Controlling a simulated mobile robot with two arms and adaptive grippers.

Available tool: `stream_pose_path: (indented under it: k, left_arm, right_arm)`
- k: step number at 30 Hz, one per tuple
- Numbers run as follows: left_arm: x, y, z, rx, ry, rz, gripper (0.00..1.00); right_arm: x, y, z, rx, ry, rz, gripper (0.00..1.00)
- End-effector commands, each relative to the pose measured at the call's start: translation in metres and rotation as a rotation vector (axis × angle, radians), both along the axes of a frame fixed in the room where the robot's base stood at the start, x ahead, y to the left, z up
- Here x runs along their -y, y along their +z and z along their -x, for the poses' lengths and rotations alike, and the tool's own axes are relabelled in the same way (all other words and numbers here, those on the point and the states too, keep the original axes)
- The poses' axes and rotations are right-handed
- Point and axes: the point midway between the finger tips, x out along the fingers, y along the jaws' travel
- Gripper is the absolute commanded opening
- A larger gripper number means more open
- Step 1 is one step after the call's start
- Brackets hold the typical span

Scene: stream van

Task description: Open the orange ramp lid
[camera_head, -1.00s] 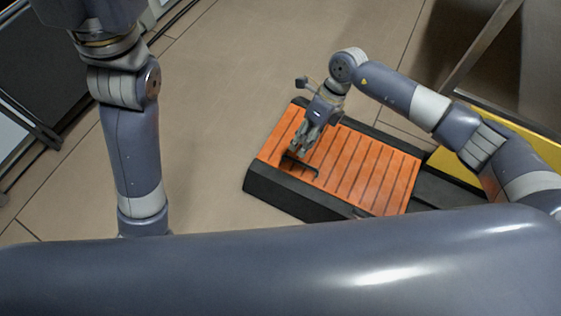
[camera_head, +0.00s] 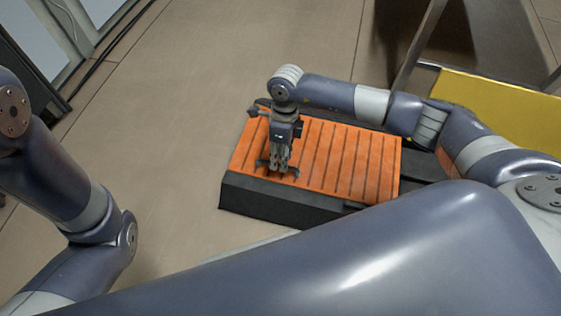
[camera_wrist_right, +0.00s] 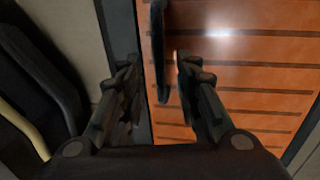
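The orange ramp lid (camera_head: 345,160) is a flat panel with dark grooves, lying level in a black frame (camera_head: 265,200) on the floor. A thin dark handle (camera_wrist_right: 160,50) stands out from the lid near its left end. My right gripper (camera_head: 278,168) points down at the handle, close over the lid. In the right wrist view my right gripper (camera_wrist_right: 157,68) has its fingers apart, with the handle showing between and just beyond the tips. I cannot tell if a finger touches it. My left gripper is out of view; only left arm links show.
A yellow panel (camera_head: 500,112) and a metal post (camera_head: 418,45) stand at the upper right. Dark equipment and cables (camera_head: 105,60) are at the upper left. The tiled floor (camera_head: 190,125) left of the ramp is clear.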

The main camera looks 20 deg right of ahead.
Motion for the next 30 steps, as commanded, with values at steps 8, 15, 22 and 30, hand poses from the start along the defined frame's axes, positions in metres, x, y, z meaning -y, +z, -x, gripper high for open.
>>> stream_pose_path:
  k: [8, 15, 22, 30]
  left_arm:
    - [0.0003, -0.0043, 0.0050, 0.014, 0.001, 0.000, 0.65]
    - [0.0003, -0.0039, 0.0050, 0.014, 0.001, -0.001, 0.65]
    - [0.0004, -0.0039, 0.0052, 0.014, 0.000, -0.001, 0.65]
    - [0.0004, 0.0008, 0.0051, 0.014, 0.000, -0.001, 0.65]
  right_arm:
    - [-0.0017, -0.0130, 0.0017, 0.001, 0.000, 0.000, 0.31]
    - [-0.0017, -0.0126, 0.0019, 0.001, 0.000, -0.001, 0.19]
    - [-0.0018, -0.0125, 0.0019, 0.001, 0.000, -0.001, 0.00]
    - [-0.0005, -0.0048, 0.0000, -0.022, -0.001, -0.014, 0.00]
